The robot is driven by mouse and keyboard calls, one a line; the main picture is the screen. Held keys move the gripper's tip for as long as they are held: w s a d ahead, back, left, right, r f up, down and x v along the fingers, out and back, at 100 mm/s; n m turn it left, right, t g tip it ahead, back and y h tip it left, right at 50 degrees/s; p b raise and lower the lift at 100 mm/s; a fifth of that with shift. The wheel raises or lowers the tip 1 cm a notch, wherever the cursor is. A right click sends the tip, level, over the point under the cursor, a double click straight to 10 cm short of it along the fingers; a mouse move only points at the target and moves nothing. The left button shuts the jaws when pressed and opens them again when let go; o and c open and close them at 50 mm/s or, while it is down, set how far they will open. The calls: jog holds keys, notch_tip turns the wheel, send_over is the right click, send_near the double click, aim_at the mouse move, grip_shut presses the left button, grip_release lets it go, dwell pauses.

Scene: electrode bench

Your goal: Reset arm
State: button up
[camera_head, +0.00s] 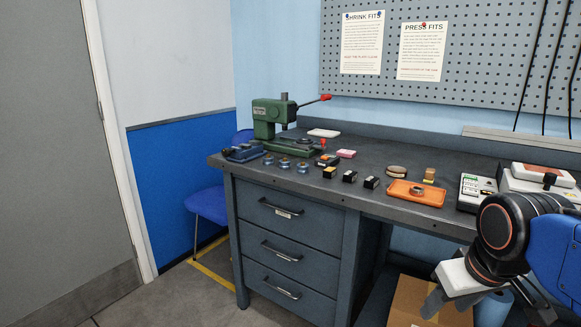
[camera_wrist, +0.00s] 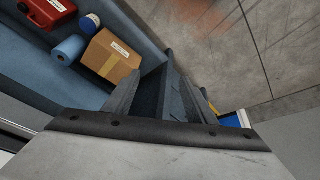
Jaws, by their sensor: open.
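My gripper (camera_head: 482,306) hangs low at the right of the head view, in front of the bench and below its top. Its dark fingers are apart with nothing between them. In the wrist view the open fingers (camera_wrist: 160,88) point down past the bench toward the floor. The blue and black links of my arm fold above the gripper at the right edge. The dark bench (camera_head: 345,201) stands behind and to the left of it, and the gripper looks clear of the bench top.
A green press (camera_head: 270,128), several small parts and an orange tray (camera_head: 417,197) stand on the bench. A scale (camera_head: 478,186) is near my arm. Under the bench are a cardboard box (camera_wrist: 110,55), a blue roll (camera_wrist: 68,50) and a red can (camera_wrist: 48,10). Floor at left is free.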

jog(key=shift+m+t, duration=0.3)
jog(key=shift+m, duration=0.4)
jog(key=s+f, duration=0.2)
jog(key=f, duration=0.1)
jog(key=s+f, duration=0.1)
jog(key=shift+s+a+f, duration=0.15)
jog(key=shift+a+f, duration=0.25)
